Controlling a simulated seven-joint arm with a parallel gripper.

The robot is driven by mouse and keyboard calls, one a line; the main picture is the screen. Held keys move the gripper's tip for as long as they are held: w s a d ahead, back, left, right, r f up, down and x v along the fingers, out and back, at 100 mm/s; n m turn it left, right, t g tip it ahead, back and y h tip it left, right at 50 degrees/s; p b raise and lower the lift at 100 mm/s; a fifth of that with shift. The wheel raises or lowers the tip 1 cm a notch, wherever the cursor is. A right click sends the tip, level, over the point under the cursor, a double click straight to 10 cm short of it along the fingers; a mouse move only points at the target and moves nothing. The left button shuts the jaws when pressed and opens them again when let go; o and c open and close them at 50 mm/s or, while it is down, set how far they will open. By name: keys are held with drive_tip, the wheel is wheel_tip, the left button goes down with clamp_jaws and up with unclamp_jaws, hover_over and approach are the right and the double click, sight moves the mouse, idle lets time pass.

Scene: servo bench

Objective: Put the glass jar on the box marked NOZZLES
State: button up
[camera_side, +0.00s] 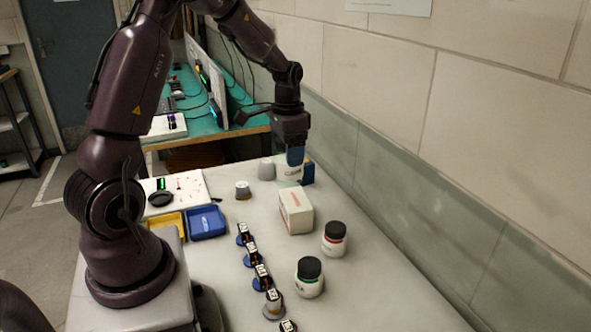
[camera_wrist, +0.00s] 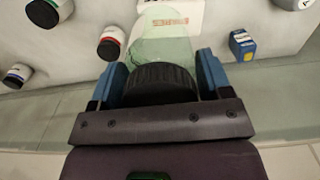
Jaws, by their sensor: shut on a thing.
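The glass jar (camera_wrist: 165,48) is clear and greenish with a black ribbed lid. My gripper (camera_wrist: 155,85) is shut on its lid, one blue finger on each side. In the side view my gripper (camera_side: 293,152) points down at the far end of the bench, with the jar (camera_side: 287,174) below it, upright. I cannot tell whether the jar touches the bench. A white box (camera_side: 297,211) with red lettering stands nearer the side camera than the jar. The box also shows at the top of the wrist view (camera_wrist: 178,8), partly behind the jar. Its lettering is too small to read.
Two white jars with black lids (camera_side: 335,239) (camera_side: 309,278) stand near the box. A blue container (camera_side: 308,173) is close beside the held jar, and a grey-capped thing (camera_side: 266,169) is on its other side. Several small parts (camera_side: 252,254) form a row. Blue (camera_side: 206,223) and yellow (camera_side: 168,222) trays lie left.

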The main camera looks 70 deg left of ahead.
sight(295, 169)
drive_tip(key=w+f, duration=0.1)
drive_tip(key=w+a+f, duration=0.1)
drive_tip(key=f, duration=0.1)
drive_tip(key=shift+w+a, duration=0.1)
drive_tip(key=shift+a, duration=0.1)
drive_tip(key=shift+w+f, duration=0.1)
drive_tip(key=shift+f, duration=1.55)
drive_tip(key=o, duration=1)
drive_tip(key=shift+f, duration=0.15)
